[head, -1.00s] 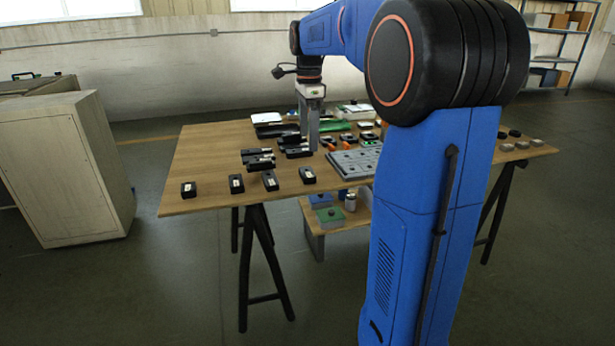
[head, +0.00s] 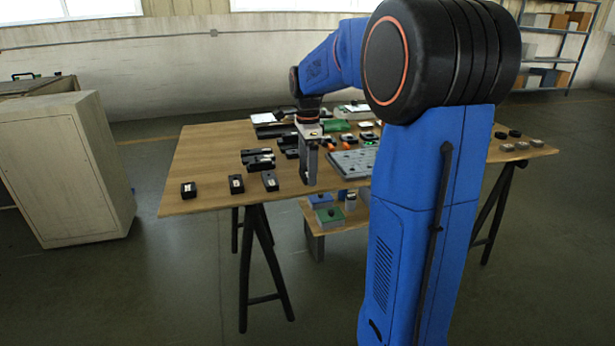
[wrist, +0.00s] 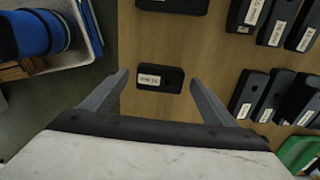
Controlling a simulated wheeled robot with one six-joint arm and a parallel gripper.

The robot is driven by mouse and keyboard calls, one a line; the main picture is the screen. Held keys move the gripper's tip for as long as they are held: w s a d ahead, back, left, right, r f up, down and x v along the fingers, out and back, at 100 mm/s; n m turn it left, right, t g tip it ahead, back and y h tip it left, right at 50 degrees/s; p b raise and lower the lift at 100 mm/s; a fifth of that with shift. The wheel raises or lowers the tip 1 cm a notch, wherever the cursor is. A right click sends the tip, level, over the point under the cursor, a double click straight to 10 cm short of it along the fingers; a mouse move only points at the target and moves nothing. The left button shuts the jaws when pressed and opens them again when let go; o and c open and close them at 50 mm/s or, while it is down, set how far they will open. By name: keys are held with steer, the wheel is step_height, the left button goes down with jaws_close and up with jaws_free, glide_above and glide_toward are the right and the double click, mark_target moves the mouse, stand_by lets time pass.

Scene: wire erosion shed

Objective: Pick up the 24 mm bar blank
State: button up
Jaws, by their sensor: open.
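Several black blocks with white labels lie on the wooden table. One labelled block (wrist: 158,79) lies between the fingertips of my gripper (wrist: 158,77) in the wrist view, with a gap on each side. Its label is too small to read surely, so I cannot tell whether it is the 24 mm bar blank. In the head view my gripper (head: 309,182) points down at the right end of the front row, hiding that block. It is open and holds nothing. Other front-row blocks (head: 270,181), (head: 236,184) and (head: 189,190) lie to its left.
A grey tray (head: 350,163) is close to the right of my gripper. More black blocks (head: 258,161) lie behind, with a green item (head: 337,126) farther back. In the wrist view, black blocks (wrist: 260,97) stand to the right. The table's left part is bare.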

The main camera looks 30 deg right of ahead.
steer(key=c, duration=1.6)
